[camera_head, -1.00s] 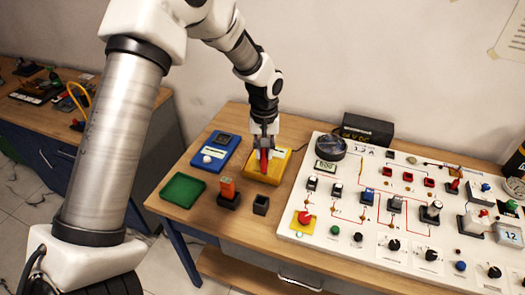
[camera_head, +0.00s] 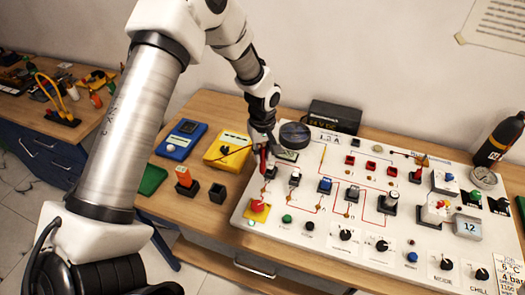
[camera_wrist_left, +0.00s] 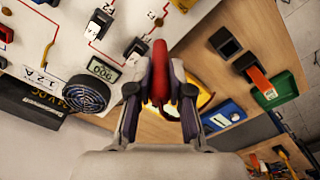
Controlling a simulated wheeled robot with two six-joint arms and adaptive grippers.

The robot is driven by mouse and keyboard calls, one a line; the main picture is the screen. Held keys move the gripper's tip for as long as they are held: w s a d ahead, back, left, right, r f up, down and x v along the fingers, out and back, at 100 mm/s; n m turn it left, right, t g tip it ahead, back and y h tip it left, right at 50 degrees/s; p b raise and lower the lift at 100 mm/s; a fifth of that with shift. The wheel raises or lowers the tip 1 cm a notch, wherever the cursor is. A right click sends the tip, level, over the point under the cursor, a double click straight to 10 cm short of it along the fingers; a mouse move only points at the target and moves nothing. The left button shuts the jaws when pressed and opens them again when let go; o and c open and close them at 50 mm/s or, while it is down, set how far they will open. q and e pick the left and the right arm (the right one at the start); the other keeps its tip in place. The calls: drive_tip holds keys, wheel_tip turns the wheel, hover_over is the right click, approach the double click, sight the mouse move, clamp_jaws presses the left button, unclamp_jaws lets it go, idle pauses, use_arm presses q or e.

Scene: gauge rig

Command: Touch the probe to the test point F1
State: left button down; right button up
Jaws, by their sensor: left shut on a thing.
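My left gripper (camera_head: 264,150) comes down over the back left edge of the white panel (camera_head: 300,232). It is shut on the red probe (camera_head: 263,163). In the left wrist view the red probe (camera_wrist_left: 159,72) sits between the two fingers (camera_wrist_left: 159,90), pointing away from the wrist. Its tip appears above the panel's left edge; I cannot tell the height. Brass test points show on the panel, one near the probe in the left wrist view (camera_wrist_left: 159,22). I cannot read which one is F1. My right gripper is not in view.
A round black speaker (camera_head: 294,135) and a small display (camera_head: 287,155) stand close to the gripper. Switches, including a blue one (camera_head: 324,185), rise from the panel. A yellow meter (camera_head: 228,150), a blue meter (camera_head: 181,140) and an empty black holder (camera_head: 217,193) are to the left.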

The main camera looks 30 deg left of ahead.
sight(263, 173)
use_arm(q)
wheel_tip(263, 173, down, 6)
drive_tip(key=b, duration=0.4)
drive_tip(key=shift+a+f, duration=0.1)
drive_tip(key=shift+f, duration=0.15)
drive_tip(key=shift+w+d+f, duration=0.25)
drive_tip(key=shift+d+f, duration=0.1)
drive_tip(key=shift+f, duration=0.2)
drive_tip(key=shift+s+a, duration=0.2)
drive_tip(key=shift+w+d, duration=0.1)
drive_tip(key=shift+r, duration=0.1)
